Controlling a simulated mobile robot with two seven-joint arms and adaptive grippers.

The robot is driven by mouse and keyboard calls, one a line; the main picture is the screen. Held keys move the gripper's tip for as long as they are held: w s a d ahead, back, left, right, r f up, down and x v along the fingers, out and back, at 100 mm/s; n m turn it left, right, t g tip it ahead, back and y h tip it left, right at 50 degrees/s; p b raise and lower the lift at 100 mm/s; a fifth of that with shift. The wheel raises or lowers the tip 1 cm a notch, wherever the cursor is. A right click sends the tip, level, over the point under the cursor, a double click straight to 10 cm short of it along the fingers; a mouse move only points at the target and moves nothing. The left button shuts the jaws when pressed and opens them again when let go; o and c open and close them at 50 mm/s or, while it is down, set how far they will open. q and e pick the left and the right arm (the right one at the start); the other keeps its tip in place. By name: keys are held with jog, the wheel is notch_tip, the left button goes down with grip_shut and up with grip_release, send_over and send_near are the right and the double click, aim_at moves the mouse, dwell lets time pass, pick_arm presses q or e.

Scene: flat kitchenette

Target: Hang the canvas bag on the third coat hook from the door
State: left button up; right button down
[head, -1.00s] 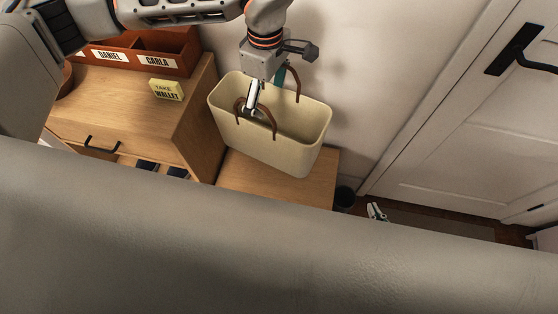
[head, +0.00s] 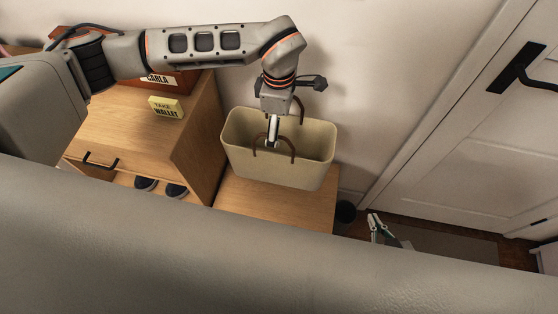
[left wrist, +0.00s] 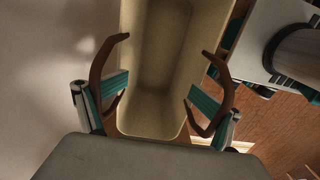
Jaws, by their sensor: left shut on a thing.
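The canvas bag (head: 290,172) is cream with brown handles. It is upright with its mouth open, in front of the wall and over the wooden bench; I cannot tell whether it touches the bench. My left gripper (head: 272,143) points down into the bag's mouth and is shut on the bag at its handles. In the left wrist view the bag (left wrist: 158,60) lies between my finger pads, with a brown handle beside each. My right gripper (head: 375,225) is low near the door, apart from the bag; its opening is unclear. No coat hooks are in view.
A wooden cabinet (head: 130,130) with a yellow note (head: 166,107) and a name-labelled organiser (head: 178,80) stands left of the bag. The bench (head: 240,200) is below. A white door (head: 480,140) is at the right, with a dark bin (head: 345,211) near it.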

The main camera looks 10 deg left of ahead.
pick_arm(q)
jog(key=shift+f, duration=7.35)
jog(key=o, duration=1.9)
